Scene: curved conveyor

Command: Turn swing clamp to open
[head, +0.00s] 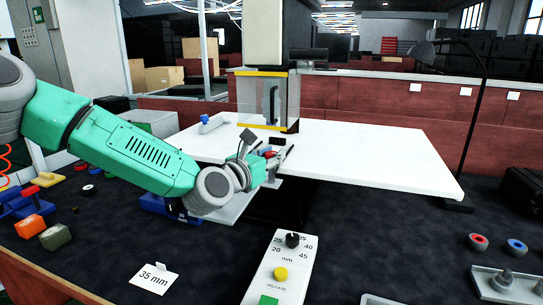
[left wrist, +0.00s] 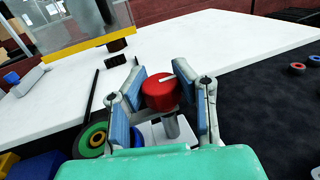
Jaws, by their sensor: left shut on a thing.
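The red knob (left wrist: 160,95) with a white line on top sits on a grey post, which I take to be the swing clamp. In the left wrist view my left gripper (left wrist: 163,100) has its blue-padded fingers on both sides of the knob and is shut on it. In the head view the left gripper (head: 270,158) is near the front edge of the white table, and only a little red of the knob shows between its fingers. The clamp's arm and base are mostly hidden by my gripper. My right gripper is in neither view.
A white table (head: 380,150) spreads behind the clamp, with a clear yellow-edged guard (head: 268,100) on it. In front are a control box (head: 281,265) with a dial and a "35 mm" card (head: 154,279). A green-and-black wheel (left wrist: 91,139) is beside the gripper.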

